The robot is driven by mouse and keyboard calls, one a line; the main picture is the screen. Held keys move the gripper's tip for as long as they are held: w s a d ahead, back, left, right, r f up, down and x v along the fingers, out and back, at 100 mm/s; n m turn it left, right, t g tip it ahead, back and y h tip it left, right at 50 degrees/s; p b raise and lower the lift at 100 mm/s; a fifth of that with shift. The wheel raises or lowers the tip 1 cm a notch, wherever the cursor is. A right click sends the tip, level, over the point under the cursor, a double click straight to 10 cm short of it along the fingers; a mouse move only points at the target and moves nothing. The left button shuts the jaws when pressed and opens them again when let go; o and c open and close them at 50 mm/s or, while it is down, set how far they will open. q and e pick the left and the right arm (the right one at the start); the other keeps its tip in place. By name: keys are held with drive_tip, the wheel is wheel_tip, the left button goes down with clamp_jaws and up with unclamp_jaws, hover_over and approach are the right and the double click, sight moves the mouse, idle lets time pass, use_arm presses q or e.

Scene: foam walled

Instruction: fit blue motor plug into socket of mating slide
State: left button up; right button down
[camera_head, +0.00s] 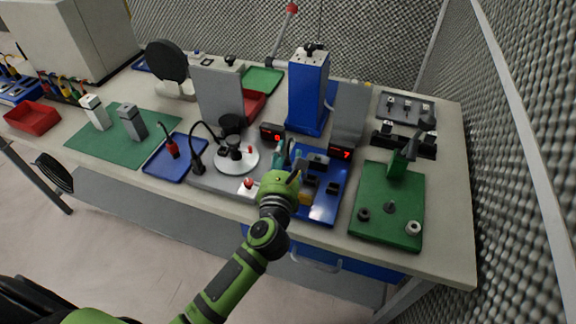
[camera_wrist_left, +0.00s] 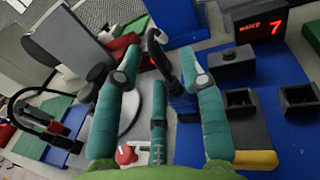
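My left gripper (camera_head: 287,165) is over the left edge of the blue fixture plate (camera_head: 322,213). In the left wrist view, its teal fingers (camera_wrist_left: 160,52) are spread apart. A dark plug-like part (camera_wrist_left: 183,100) with a curved black cable stands between and beyond the fingers; they do not visibly close on it. I cannot tell for sure that it is the blue motor plug. On the plate, right of the fingers, are black open sockets (camera_wrist_left: 241,102) and a dark block with a knob (camera_wrist_left: 232,64). My right gripper is not in view.
A display reading 7 (camera_head: 341,154) stands behind the plate. A tall blue column (camera_head: 308,92) and grey panels rise behind. A grey station with a white disc (camera_head: 237,160) is left, and a green board (camera_head: 388,213) with a lever is right. A blue tray (camera_head: 160,168) holds a red plug.

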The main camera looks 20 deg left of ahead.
use_arm(q)
drive_tip(key=shift+w+a, duration=0.1)
drive_tip(key=shift+w, duration=0.7)
clamp_jaws()
